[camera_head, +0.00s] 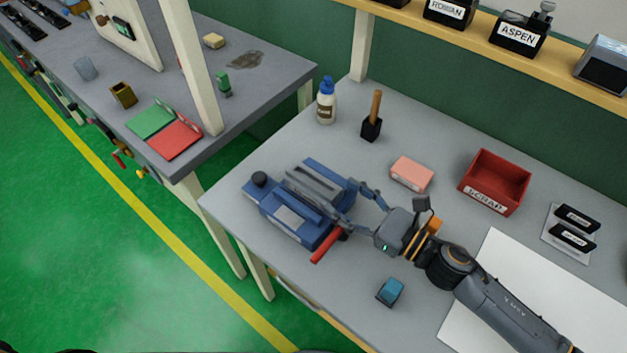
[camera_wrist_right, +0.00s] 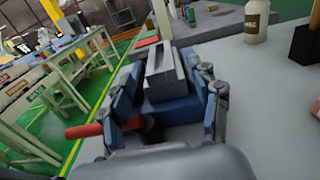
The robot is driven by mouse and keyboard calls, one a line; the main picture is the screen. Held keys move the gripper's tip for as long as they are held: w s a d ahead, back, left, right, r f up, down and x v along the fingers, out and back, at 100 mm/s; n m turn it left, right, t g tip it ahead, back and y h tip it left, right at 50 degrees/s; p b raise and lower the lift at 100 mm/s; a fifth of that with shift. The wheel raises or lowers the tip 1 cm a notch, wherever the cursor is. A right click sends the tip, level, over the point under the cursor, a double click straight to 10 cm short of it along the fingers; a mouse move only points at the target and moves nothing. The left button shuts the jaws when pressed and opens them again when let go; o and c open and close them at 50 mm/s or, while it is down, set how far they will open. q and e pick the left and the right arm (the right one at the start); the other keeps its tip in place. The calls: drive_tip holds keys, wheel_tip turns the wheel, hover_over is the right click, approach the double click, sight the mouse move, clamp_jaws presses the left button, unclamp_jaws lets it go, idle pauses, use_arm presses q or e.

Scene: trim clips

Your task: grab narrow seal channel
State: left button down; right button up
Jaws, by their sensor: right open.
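A long grey slotted piece (camera_head: 314,184), which looks like the seal channel, lies along the top of a blue vise (camera_head: 287,216) with a red handle (camera_head: 327,247). The slotted piece also shows in the right wrist view (camera_wrist_right: 164,74), ahead of and between the fingers. I cannot tell from these frames how narrow it is or whether the vise clamps it. My right gripper (camera_head: 352,208) is open at the vise's right end, its fingers spread. In the right wrist view my right gripper (camera_wrist_right: 160,85) holds nothing. My left gripper is out of view.
A blue block (camera_head: 390,291), a pink block (camera_head: 412,174) and a red scrap bin (camera_head: 495,182) stand on the grey bench. A white bottle (camera_head: 326,104) and a wooden-handled tool (camera_head: 372,117) stand behind the vise. The bench's front edge is close to the vise.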

sight(326, 186)
drive_tip(key=p+x, duration=0.1)
drive_tip(key=x, duration=0.4)
drive_tip(key=shift+r+p, duration=0.15)
drive_tip(key=shift+p, duration=0.2)
drive_tip(key=shift+w+a, duration=0.15)
drive_tip(key=shift+a, duration=0.1)
drive_tip(key=shift+d, duration=0.1)
drive_tip(key=shift+c, duration=0.5)
drive_tip(key=c, duration=1.1)
clamp_jaws()
